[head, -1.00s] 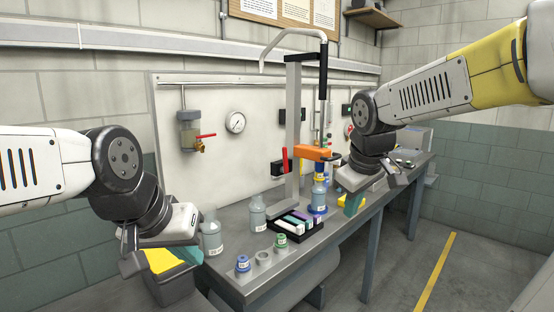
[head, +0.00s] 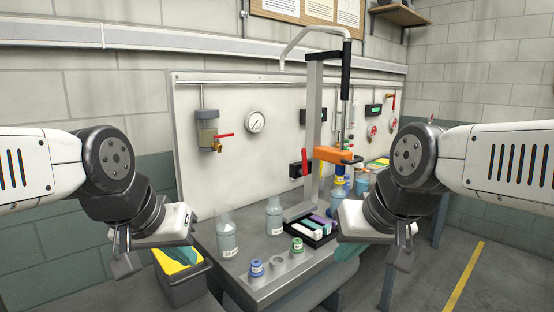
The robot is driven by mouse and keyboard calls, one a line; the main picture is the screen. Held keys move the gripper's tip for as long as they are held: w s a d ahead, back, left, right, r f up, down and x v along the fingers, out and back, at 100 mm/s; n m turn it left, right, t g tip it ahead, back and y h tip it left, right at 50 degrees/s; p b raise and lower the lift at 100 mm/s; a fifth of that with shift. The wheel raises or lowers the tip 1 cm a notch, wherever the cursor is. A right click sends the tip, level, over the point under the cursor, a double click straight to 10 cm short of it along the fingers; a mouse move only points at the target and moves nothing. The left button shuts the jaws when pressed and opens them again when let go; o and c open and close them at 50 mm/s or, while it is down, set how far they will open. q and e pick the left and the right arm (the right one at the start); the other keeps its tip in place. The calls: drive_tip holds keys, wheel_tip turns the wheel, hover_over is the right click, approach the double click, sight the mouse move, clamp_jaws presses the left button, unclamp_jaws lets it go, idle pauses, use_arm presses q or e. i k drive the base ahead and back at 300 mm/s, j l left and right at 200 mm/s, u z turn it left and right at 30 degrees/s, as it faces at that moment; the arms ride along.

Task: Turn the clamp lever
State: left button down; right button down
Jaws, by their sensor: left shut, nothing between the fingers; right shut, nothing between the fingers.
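A thin red lever (head: 305,162) stands upright just left of the grey column (head: 311,130) of the bench stand, beside a black block. An orange clamp body (head: 335,155) sticks out to the right of the same column. I cannot tell how the lever joins the clamp.
Glass bottles (head: 227,235) stand on the bench (head: 262,288) around a black tray (head: 322,236) of coloured pieces. Small capped jars (head: 257,268) stand in front. The dark bin (head: 186,290) with a yellow inside is at left. A wall panel (head: 262,165) carries a gauge and valves.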

sight(304, 171)
drive_tip(key=i+l+u, duration=0.1)
drive_tip(key=u, duration=0.3)
drive_tip(key=i+l+u, duration=0.15)
drive_tip(key=u, duration=0.2)
drive_tip(key=i+l+u, duration=0.15)
drive_tip(key=u, duration=0.25)
